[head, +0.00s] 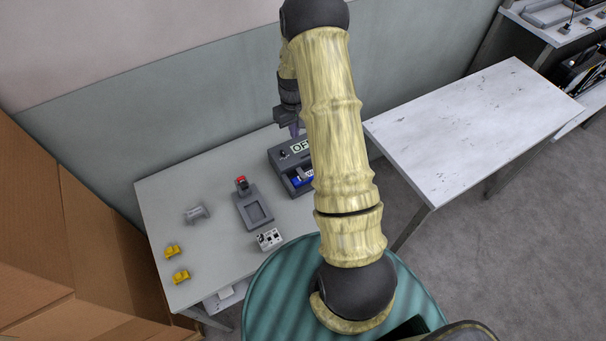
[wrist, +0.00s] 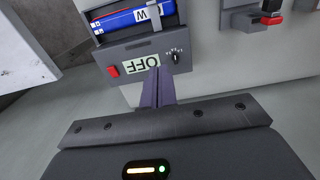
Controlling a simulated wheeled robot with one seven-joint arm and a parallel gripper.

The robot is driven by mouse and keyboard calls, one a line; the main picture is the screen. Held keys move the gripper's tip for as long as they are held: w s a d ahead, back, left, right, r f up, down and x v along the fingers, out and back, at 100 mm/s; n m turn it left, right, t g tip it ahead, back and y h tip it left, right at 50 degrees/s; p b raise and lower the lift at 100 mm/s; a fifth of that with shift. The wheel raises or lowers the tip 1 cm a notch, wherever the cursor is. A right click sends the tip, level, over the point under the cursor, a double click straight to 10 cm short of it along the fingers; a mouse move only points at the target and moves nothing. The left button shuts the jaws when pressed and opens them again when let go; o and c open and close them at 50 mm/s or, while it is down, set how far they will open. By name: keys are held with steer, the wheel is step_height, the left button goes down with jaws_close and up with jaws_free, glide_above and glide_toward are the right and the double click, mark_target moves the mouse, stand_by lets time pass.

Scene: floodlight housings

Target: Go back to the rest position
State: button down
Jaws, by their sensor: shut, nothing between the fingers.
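My gripper (head: 294,131) is at the far side of the grey table, partly hidden behind my own arm in the head view. In the wrist view its two purple-grey fingers (wrist: 158,86) are together with nothing between them. They point at the front of a dark grey box, between its OFF label (wrist: 141,64) and its small black knob (wrist: 175,56). I cannot tell whether the fingertips touch the box. The dark box (head: 277,156) shows a blue item (wrist: 130,18) with a white W label in its opening. A red switch (wrist: 113,71) is beside the label.
A bare white table (head: 470,130) stands to the right. Cardboard (head: 60,240) is at left.

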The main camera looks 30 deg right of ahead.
stand_by(0.3)
steer(key=s+a+r+t, duration=0.1)
steer(key=s+a+r, duration=0.5)
steer(key=s+r, duration=0.2)
steer(key=s+a+r+t+b, duration=0.1)
steer(key=s+a+r, duration=0.6)
steer(key=s, duration=0.5)
steer(key=shift+a+r+t, duration=0.15)
steer(key=shift+r+t, duration=0.15)
steer(key=shift+r, duration=0.55)
steer(key=c, duration=1.3)
jaws_free()
steer(key=shift+s, duration=0.1)
